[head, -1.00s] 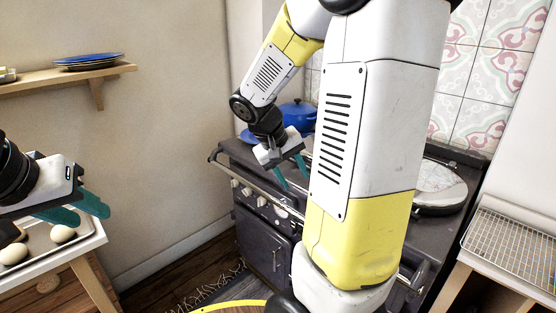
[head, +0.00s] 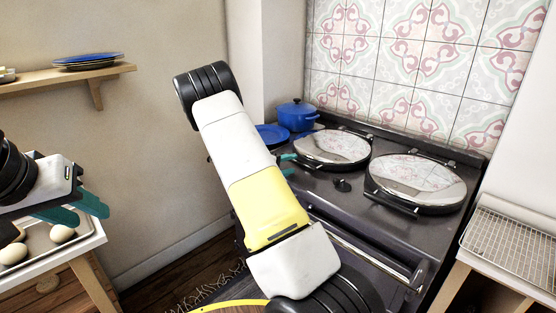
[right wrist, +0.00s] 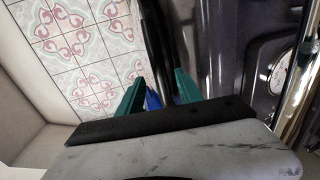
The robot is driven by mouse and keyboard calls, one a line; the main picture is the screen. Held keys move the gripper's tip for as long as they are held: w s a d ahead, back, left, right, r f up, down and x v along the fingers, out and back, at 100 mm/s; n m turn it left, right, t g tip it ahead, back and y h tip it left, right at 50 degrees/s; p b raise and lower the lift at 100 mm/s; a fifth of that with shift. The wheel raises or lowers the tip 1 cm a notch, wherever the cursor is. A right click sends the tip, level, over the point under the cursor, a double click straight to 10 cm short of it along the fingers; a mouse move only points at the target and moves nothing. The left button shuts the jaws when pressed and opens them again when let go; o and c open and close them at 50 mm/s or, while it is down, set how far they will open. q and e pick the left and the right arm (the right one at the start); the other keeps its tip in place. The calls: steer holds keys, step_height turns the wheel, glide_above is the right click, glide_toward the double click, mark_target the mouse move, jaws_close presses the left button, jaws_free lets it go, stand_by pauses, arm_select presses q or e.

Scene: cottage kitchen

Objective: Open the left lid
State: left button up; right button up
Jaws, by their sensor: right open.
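The left lid (head: 333,148) is a round, shiny chrome cover lying flat and shut on the dark range cooker (head: 345,205). The similar right lid (head: 417,180) is also shut. My right gripper (head: 287,160) is mostly hidden behind my right arm; a teal fingertip shows just left of the left lid. Whether it touches the lid cannot be told. In the right wrist view the two teal fingers (right wrist: 158,92) are apart. A dark bar and a bit of blue show between or behind them. My left gripper (head: 92,212) is open and empty at the far left.
A blue pot (head: 297,115) and blue plate (head: 271,134) stand at the cooker's back left. A rail (head: 365,252) runs along its front. A tray with eggs (head: 62,233) lies below my left gripper. A wire rack (head: 510,245) is at right.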

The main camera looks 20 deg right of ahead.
mark_target(296, 163)
steer(key=x, duration=0.5)
steer(key=shift+c, duration=0.2)
steer(key=shift+a, duration=0.1)
jaws_close()
steer(key=shift+s+f, duration=0.1)
stand_by(1.0)
